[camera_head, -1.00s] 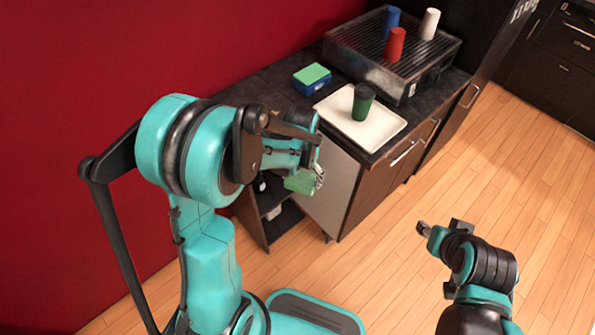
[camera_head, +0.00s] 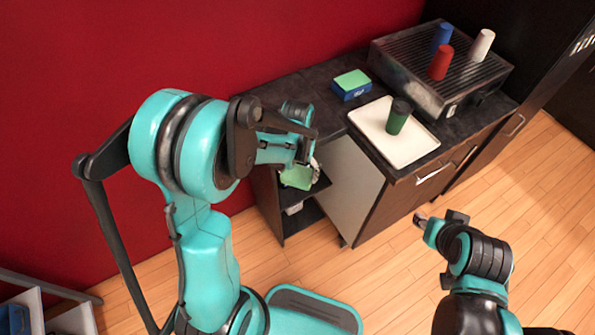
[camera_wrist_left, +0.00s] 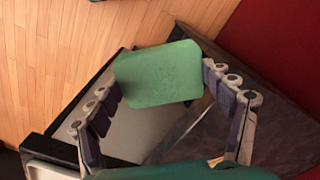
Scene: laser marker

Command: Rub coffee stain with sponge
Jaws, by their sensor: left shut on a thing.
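A flat green sponge (camera_wrist_left: 160,75) is held between the two fingers of my left gripper (camera_wrist_left: 162,88) in the left wrist view. In the head view the sponge (camera_head: 296,178) shows just below my left gripper (camera_head: 307,163), which is in front of the left end of the dark counter (camera_head: 320,100). The arm hides part of the counter there. I cannot make out a coffee stain in either view. My right gripper (camera_head: 424,222) is low at the right, over the floor and apart from the cabinet; its jaw opening is not clear.
A white tray (camera_head: 405,152) on the counter holds a dark green cup (camera_head: 397,117). A blue box with a green top (camera_head: 352,85) stands behind it. A coffee machine (camera_head: 460,92) carries red, blue and white cups. A shelf unit (camera_head: 40,290) is at the lower left.

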